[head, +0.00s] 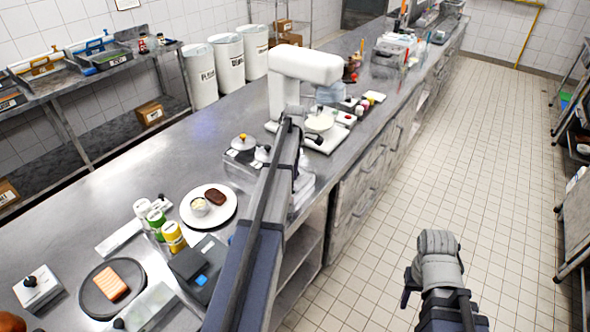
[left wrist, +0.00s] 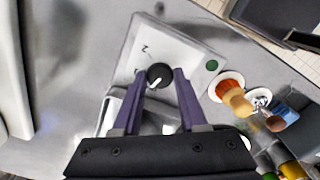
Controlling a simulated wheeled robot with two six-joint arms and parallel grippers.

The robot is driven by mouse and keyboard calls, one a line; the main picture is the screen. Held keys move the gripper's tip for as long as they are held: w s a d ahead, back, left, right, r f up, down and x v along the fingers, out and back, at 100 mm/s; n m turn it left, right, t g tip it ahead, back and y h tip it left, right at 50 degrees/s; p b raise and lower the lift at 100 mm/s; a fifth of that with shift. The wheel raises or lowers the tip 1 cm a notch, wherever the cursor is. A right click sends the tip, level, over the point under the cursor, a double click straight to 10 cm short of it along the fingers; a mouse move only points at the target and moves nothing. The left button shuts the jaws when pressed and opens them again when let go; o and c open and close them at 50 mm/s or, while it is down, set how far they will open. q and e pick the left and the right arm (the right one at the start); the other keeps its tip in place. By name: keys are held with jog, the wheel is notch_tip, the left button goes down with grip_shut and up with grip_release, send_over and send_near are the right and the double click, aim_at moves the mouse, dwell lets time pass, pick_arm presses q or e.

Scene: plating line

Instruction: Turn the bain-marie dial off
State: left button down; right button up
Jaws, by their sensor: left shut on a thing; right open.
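A round black dial (left wrist: 160,76) with a short white mark sits on a pale control panel (left wrist: 152,42) in the left wrist view. Small dark marks and a green round spot (left wrist: 212,65) are on the same panel. My left gripper (left wrist: 162,80) has its two purple-grey fingers on either side of the dial, shut on it. My right gripper (head: 408,287) is open, above the floor, away from the counter.
A white stand-mixer-like machine (head: 305,66) stands close behind my left gripper. Lidded pots (head: 244,142), a plate with food (head: 223,214) and several bottles (head: 173,237) are on the steel counter (head: 130,190). The tiled floor (head: 480,160) is open to the right.

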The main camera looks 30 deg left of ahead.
pick_arm(q)
jog(key=shift+n, duration=1.6)
jog(key=shift+c, duration=2.2)
grip_release()
jog(key=shift+r, duration=0.1)
notch_tip(320, 180, up, 8)
jog(key=p, duration=0.8)
jog(key=shift+f, duration=0.2)
